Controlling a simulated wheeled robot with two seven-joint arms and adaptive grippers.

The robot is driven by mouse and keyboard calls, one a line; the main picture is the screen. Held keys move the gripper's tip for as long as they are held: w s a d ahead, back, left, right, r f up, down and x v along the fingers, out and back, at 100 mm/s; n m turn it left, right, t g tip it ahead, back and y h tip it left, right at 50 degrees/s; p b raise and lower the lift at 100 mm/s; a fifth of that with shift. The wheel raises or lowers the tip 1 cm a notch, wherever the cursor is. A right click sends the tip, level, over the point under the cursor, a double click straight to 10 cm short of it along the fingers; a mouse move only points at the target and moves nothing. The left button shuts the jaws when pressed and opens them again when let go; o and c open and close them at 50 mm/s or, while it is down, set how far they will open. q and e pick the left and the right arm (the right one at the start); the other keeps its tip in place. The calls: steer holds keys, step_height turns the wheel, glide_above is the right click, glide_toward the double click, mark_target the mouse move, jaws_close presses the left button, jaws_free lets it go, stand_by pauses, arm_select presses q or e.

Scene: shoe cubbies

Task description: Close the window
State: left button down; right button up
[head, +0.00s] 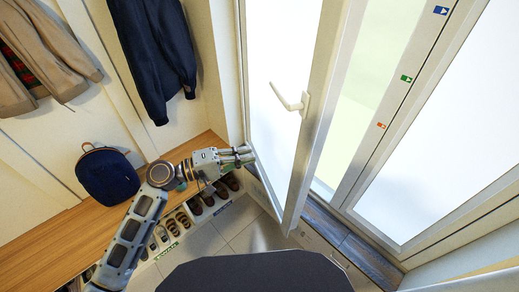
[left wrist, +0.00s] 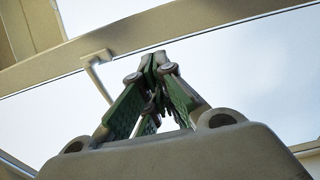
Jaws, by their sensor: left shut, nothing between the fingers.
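The window sash (head: 313,120) is a tall white-framed frosted pane that stands swung open into the room. Its white lever handle (head: 288,98) sits on the frame edge; the handle also shows in the left wrist view (left wrist: 95,68). The window opening (head: 372,95) shows as a gap to the right of the sash. My left gripper (head: 250,153) is shut and empty, at the lower left part of the pane, below and left of the handle. In the left wrist view its fingers (left wrist: 155,65) meet in front of the pane. I cannot tell whether they touch the glass. My right gripper is not in view.
A wooden bench (head: 60,228) runs along the left wall with a navy backpack (head: 107,174) on it and shoes (head: 195,205) in cubbies below. Jackets (head: 155,50) hang above. Another fixed pane (head: 450,130) is at the right. Tiled floor (head: 225,225) is clear.

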arm_select(q)
steer(key=p+x, duration=0.4)
steer(key=x, duration=0.9)
steer(key=shift+d, duration=0.25)
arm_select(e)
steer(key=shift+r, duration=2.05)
arm_select(q)
steer(key=shift+w, duration=0.1)
